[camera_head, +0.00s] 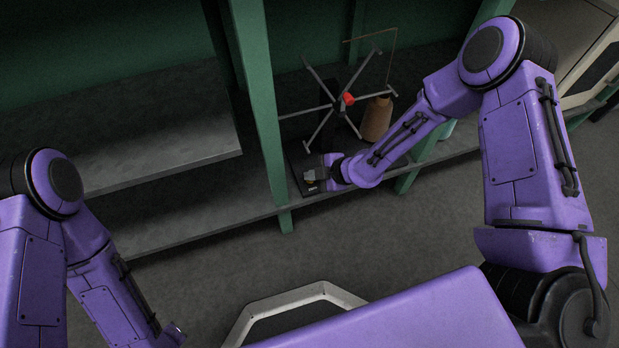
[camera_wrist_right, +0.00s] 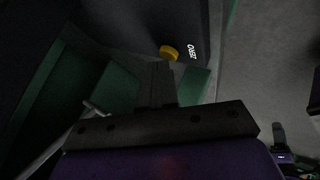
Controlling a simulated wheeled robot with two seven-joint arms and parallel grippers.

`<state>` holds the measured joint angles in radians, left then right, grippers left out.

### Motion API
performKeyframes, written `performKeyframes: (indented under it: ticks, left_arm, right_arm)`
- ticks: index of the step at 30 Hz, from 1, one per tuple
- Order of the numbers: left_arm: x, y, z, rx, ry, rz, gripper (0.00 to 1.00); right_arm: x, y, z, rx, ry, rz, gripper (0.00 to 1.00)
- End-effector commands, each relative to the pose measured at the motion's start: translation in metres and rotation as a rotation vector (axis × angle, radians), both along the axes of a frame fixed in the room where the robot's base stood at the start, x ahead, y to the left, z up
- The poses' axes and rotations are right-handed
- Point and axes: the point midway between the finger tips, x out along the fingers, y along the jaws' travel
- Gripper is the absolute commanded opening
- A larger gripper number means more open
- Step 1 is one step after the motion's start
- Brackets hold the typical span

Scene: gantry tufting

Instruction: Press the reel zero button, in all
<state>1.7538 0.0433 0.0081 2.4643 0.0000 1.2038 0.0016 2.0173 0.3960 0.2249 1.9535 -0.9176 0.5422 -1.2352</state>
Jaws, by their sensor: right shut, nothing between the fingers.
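The reel zero button is a round yellow button (camera_wrist_right: 169,52) on a dark panel (camera_wrist_right: 183,18) in the right wrist view. White lettering that looks like "ZERO" (camera_wrist_right: 193,51) is beside it, upside down. My right gripper (camera_wrist_right: 160,66) is shut and empty, its fingertips just short of the button in the picture; I cannot tell if they touch. In the head view my right gripper (camera_head: 312,178) is over the dark box at the foot of the reel (camera_head: 346,98), a spoked frame with a red hub. My left arm is at lower left, its gripper out of view.
A brown cone (camera_head: 377,119) stands right of the reel on the grey shelf. Green posts (camera_head: 262,110) frame the shelf bays. The left shelf (camera_head: 165,150) is bare. Open floor (camera_head: 210,265) lies in front.

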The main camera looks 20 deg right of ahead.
Motion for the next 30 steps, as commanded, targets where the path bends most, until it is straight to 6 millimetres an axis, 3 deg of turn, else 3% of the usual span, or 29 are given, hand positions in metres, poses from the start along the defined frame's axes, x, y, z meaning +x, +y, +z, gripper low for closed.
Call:
performKeyframes:
  ticks: [4, 16, 30]
  left_arm:
    - [0.0, 0.0, 0.012, 0.0, 0.0, 0.0, 0.43]
    - [0.0, 0.0, 0.015, 0.0, 0.0, 0.0, 0.43]
    - [0.0, 0.0, 0.059, 0.0, 0.0, 0.0, 0.43]
  right_arm:
    - [0.0, 0.0, 0.012, 0.0, 0.0, 0.0, 0.0]
    - [0.0, 0.0, 0.015, 0.0, 0.0, 0.0, 0.0]
    - [0.0, 0.0, 0.062, -0.001, 0.0, 0.001, 0.0]
